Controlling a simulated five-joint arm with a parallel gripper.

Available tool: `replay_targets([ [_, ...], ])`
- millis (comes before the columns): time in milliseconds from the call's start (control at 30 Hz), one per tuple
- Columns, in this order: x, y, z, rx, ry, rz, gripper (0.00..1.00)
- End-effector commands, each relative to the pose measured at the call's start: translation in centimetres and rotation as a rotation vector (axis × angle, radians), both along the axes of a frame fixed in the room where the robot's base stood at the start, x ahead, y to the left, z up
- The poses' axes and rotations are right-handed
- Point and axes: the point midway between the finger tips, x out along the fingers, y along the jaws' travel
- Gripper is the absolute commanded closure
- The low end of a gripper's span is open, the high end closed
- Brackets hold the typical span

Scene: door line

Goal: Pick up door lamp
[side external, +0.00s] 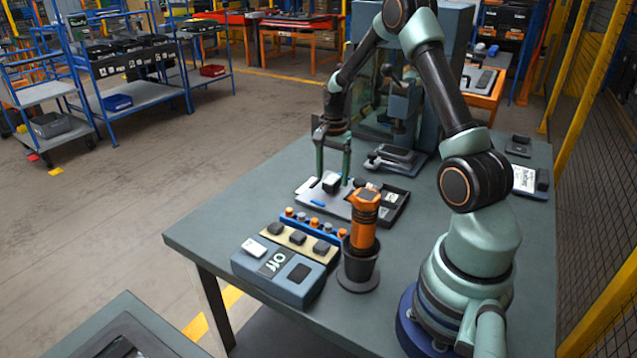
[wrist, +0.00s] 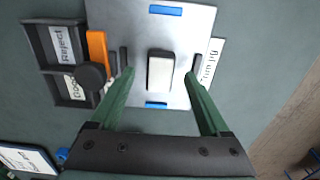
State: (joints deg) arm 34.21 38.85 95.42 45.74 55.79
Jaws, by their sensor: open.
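A small block with a white top and dark sides, which looks like the door lamp (wrist: 160,71), lies on a light metal plate (wrist: 186,20). In the side view the lamp (side external: 331,183) sits on the same plate (side external: 308,189), between my gripper's fingers. My gripper (side external: 332,179) points down and is open, its two green fingers apart. In the wrist view my gripper (wrist: 159,73) has one fingertip on each side of the lamp, with gaps between. Whether the fingertips touch the plate is unclear.
A black tray labelled Reject and Good (wrist: 42,48) lies beside the plate. An orange tool (side external: 363,222) stands in a dark cup (side external: 359,272). A grey-blue box (side external: 283,275) and a rack with several orange and grey pegs (side external: 313,224) stand nearer the table's front.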

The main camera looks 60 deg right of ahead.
Motion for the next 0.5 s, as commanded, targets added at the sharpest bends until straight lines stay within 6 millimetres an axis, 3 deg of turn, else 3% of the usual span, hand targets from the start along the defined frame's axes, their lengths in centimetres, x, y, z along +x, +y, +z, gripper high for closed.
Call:
replay_targets([
  [167, 0.0, 0.0, -1.9, 0.001, 0.002, 0.0, 0.2],
  [433, 0.0, 0.0, -2.1, -0.001, -0.001, 0.0, 0.2],
  [500, 0.0, 0.0, -2.1, -0.001, -0.001, 0.0, 0.47],
])
